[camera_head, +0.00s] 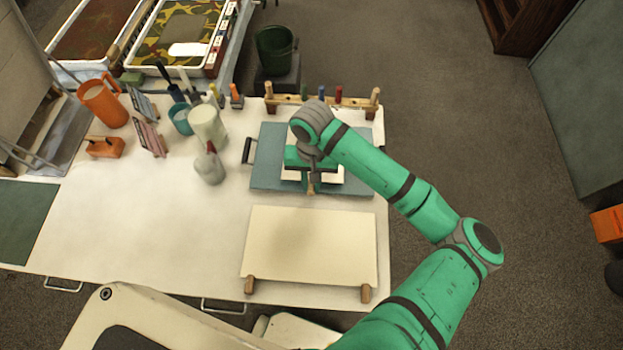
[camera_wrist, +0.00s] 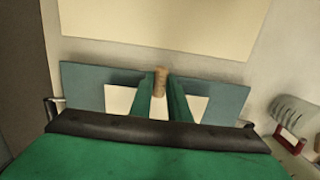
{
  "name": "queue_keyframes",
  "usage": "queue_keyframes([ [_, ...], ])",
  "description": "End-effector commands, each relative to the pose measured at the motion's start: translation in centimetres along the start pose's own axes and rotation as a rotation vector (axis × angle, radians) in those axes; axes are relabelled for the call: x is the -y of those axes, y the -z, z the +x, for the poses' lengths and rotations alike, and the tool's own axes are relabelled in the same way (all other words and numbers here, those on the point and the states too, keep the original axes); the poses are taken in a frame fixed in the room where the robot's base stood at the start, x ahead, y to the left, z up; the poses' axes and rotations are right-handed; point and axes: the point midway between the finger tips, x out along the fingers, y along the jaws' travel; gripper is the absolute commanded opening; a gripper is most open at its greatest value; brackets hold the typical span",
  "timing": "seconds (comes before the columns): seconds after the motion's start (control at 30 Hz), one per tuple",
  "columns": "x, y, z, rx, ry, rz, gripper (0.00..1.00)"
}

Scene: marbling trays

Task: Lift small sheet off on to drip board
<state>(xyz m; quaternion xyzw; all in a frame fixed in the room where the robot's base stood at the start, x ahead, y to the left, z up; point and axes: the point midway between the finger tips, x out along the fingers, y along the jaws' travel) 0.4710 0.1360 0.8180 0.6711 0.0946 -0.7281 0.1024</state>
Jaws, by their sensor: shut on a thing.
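The small white sheet (camera_head: 334,175) lies over the blue-grey flat panel (camera_head: 262,165), partly hidden by my gripper. It also shows either side of my fingers in the wrist view (camera_wrist: 120,99). My gripper (camera_head: 311,181) points down over it, with its fingers shut on a short wooden peg (camera_wrist: 160,79). The peg is at the sheet's near edge; I cannot tell how they join, nor whether the sheet touches the panel. The cream drip board (camera_head: 310,243), on wooden feet, is bare in front of the panel. Its surface fills the top of the wrist view (camera_wrist: 165,25).
A wooden rack (camera_head: 310,101) with coloured bottles stands behind the panel. The white table (camera_head: 130,215) is clear at front left. Marbled trays (camera_head: 180,30) are beyond.

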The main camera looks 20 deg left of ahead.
Motion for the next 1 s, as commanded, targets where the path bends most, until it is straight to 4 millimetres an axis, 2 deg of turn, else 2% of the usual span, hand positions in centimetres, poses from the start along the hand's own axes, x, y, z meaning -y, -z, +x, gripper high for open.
queue_keyframes([
  [0.4,-0.01,0.03,0.35,0.0,0.0,0.0,0.0],
  [0.43,-0.01,0.03,0.34,0.0,0.0,0.0,0.18],
  [0.5,-0.01,0.03,0.34,0.0,0.0,0.0,0.35],
  [0.53,-0.01,0.03,0.34,0.0,0.0,0.0,0.38],
  [0.73,-0.01,0.03,0.34,0.0,0.0,0.0,0.38],
  [0.8,0.0,0.02,0.33,0.0,0.0,0.0,0.53],
  [1.0,-0.01,0.03,0.33,0.0,0.0,0.0,0.53],
])
